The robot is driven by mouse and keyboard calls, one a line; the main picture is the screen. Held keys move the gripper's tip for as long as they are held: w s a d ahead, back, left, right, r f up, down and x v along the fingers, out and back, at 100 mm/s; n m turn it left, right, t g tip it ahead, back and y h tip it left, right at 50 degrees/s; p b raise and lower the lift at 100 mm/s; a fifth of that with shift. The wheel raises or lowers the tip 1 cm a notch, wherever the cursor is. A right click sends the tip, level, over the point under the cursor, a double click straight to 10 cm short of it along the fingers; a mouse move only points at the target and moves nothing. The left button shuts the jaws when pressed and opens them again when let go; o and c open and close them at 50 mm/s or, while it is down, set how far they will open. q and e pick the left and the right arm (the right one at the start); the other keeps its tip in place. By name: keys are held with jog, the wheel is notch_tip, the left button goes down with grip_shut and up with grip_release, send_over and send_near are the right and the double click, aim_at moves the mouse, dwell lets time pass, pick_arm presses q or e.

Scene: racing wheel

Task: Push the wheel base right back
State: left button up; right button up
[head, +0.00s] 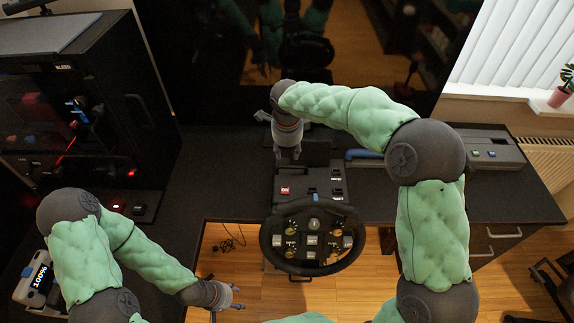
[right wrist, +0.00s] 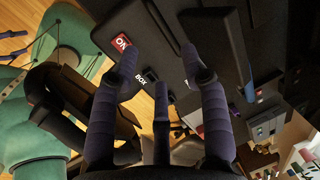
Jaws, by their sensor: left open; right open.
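The wheel base (head: 310,185) is a dark box on the desk with a red switch at its left and several small labelled buttons. The black steering wheel (head: 312,236) is fixed at its front, over the desk's near edge. My right gripper (head: 277,136) is open at the far side of the wheel base, reaching over from the right. In the right wrist view its spread fingers (right wrist: 162,85) are close to the dark box (right wrist: 165,40) with the red label; I cannot tell whether they touch. My left gripper (head: 236,298) is open and empty, low and left of the wheel.
A large dark screen (head: 330,45) stands behind the desk. A black cabinet machine (head: 95,100) is on the left. A blue handle (head: 362,154) and a grey box (head: 488,150) lie on the right. Loose cable (head: 229,243) lies on the wooden floor.

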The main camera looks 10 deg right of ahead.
aim_at(288, 167)
jog(key=f, duration=0.3)
jog(key=w+f+b, duration=0.1)
jog(key=f, duration=0.2)
jog(key=f+b, duration=0.1)
jog(key=f, duration=0.2)
jog(key=shift+w+d+f, duration=0.25)
jog(key=shift+w, duration=0.15)
jog(key=shift+c, duration=0.3)
grip_shut()
